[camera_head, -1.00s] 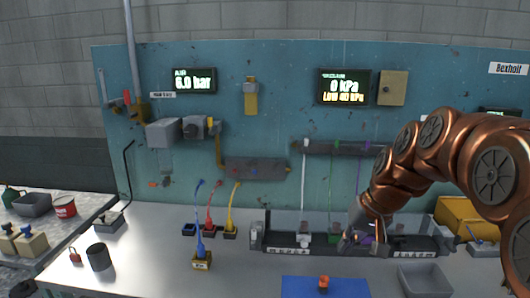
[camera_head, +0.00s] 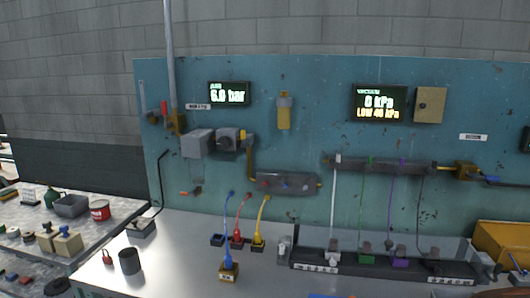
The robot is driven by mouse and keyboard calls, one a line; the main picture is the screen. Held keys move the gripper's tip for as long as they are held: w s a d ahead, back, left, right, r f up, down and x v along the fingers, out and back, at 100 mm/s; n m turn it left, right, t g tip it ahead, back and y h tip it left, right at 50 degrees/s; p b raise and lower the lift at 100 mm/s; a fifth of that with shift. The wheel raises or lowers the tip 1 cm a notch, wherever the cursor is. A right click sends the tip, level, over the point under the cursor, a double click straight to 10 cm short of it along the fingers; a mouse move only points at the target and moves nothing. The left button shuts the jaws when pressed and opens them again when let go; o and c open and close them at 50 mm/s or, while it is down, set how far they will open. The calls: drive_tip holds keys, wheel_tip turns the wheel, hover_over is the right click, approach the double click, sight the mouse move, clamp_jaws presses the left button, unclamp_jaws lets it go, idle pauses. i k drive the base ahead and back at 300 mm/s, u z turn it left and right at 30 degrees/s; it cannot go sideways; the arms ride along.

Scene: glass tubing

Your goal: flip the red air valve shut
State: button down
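The red air valve handle (camera_head: 164,107) is at the upper left of the teal panel, just left of a tall grey pipe (camera_head: 170,55). It looks upright, beside brass fittings (camera_head: 178,124); it is too small to tell its exact angle. A display (camera_head: 229,94) to its right reads 6.0 bar.
The metal bench has free room at front left, near a black cup (camera_head: 129,261). Yellow, red and blue tubes rise from small blocks, the blue one's block (camera_head: 229,271) nearest. A long dark rack (camera_head: 380,266) stands at right. A side table (camera_head: 90,235) holds several items.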

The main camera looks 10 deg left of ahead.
sight(167, 125)
drive_tip(key=u, duration=0.45)
drive_tip(key=i, duration=0.5)
drive_tip(key=u, duration=1.5)
drive_tip(key=i, duration=1.2)
drive_tip(key=u, duration=0.8)
